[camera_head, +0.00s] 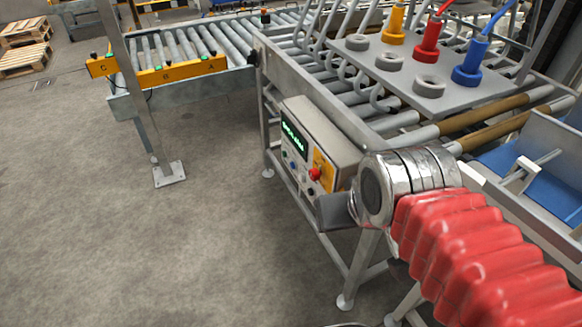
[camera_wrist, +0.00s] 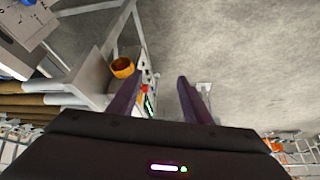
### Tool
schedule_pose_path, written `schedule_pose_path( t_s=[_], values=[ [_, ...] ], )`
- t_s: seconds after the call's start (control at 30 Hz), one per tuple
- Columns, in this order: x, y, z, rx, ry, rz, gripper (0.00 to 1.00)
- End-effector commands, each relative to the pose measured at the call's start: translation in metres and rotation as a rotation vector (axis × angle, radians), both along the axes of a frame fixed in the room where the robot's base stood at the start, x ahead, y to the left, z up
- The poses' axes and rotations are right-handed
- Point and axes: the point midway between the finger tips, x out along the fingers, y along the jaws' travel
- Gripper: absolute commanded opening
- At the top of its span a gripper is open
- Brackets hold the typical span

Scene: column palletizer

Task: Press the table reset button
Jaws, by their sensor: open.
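The table's control box (camera_head: 318,140) is a light grey panel on the near side of the roller table. It has a green-lit display (camera_head: 294,137), a red mushroom button (camera_head: 315,174) beside a yellow plate, and several small buttons (camera_head: 292,165) below the display. I cannot read which one is the reset button. My gripper (camera_head: 335,211) is at the lower right of the box, partly hidden by my wrist. In the wrist view my gripper (camera_wrist: 160,79) is open and empty, its two dark fingers apart. The green display (camera_wrist: 149,106) shows there, partly behind the left finger.
The roller table (camera_head: 400,120) carries a grey plate (camera_head: 405,72) with grey rings and yellow, red and blue plugs. A metal post (camera_head: 168,173) stands left of the box. A conveyor with a yellow strip (camera_head: 180,72) lies behind.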

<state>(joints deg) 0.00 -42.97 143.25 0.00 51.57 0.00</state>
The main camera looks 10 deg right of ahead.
Motion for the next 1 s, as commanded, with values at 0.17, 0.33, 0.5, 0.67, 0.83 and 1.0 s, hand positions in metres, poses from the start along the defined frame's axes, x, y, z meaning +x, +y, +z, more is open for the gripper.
schedule_pose_path(
  t_s=[0.17,0.33,0.5,0.67,0.83,1.0],
  values=[
    [0.0,0.0,0.0,0.0,0.0,0.0,0.32],
    [0.0,0.0,0.0,0.0,0.0,0.0,0.2],
    [0.0,0.0,0.0,0.0,0.0,0.0,0.08],
    [0.0,0.0,0.0,0.0,0.0,0.0,0.0],
    [0.0,0.0,0.0,0.0,0.0,0.0,0.0],
    [0.0,0.0,0.0,0.0,0.0,0.0,0.0]
  ],
)
